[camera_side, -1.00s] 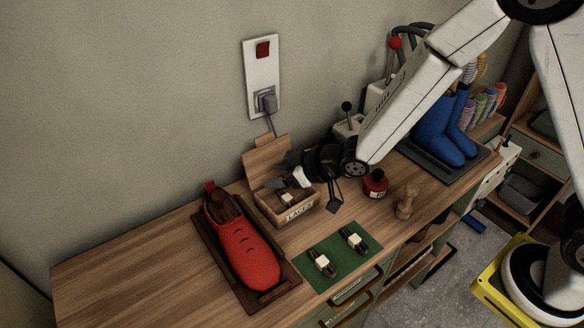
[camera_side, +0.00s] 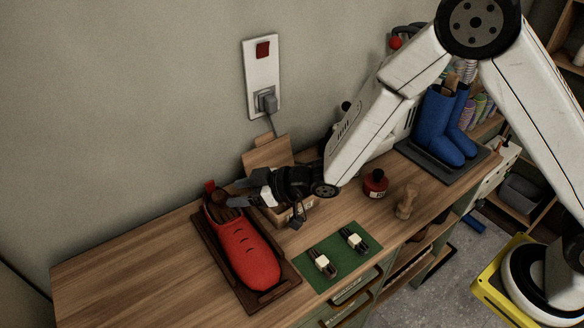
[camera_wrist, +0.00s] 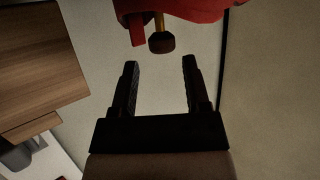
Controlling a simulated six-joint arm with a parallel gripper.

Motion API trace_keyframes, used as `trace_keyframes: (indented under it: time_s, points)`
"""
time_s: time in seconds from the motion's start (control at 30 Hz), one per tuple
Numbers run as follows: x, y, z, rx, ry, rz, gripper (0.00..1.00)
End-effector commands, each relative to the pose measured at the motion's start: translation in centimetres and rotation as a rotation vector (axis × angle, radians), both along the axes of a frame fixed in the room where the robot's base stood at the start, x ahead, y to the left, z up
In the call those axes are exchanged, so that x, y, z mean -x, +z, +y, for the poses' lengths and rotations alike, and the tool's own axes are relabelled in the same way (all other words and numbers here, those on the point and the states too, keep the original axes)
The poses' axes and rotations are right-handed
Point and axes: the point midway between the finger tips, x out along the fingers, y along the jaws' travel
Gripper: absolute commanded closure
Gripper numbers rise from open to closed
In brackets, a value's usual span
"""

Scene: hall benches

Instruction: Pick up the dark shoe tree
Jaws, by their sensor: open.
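The red shoe (camera_side: 248,252) lies on a dark wooden tray (camera_side: 213,249) at the left of the bench. The dark shoe tree (camera_side: 222,212) sits in the shoe's opening, partly hidden by my gripper in the side view. In the wrist view the shoe tree shows a dark round knob (camera_wrist: 161,43) on a brass stem, beside the red shoe (camera_wrist: 205,9) at the top. My gripper (camera_wrist: 160,63) is open and empty. Its fingertips stop just short of the knob, which lies roughly between their lines. In the side view my gripper (camera_side: 236,193) is over the shoe's heel end.
A wooden lace box (camera_side: 273,215) with a raised lid stands under my wrist. A green mat (camera_side: 340,262) with bundled laces, a red bottle (camera_side: 376,184) and a wooden peg (camera_side: 406,203) lie to the right. Blue boots (camera_side: 440,130) stand farther right. The wall is close behind.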

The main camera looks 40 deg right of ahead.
Motion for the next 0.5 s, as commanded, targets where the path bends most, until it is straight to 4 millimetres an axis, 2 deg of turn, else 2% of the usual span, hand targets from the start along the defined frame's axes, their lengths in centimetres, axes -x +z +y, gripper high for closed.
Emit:
trace_keyframes:
  time_s: [0.27,0.5]
  points:
    - [-0.2,-0.1,0.3,0.000,0.000,0.000,0.40]
    - [-1.4,-0.8,1.6,-0.001,0.000,-0.001,0.40]
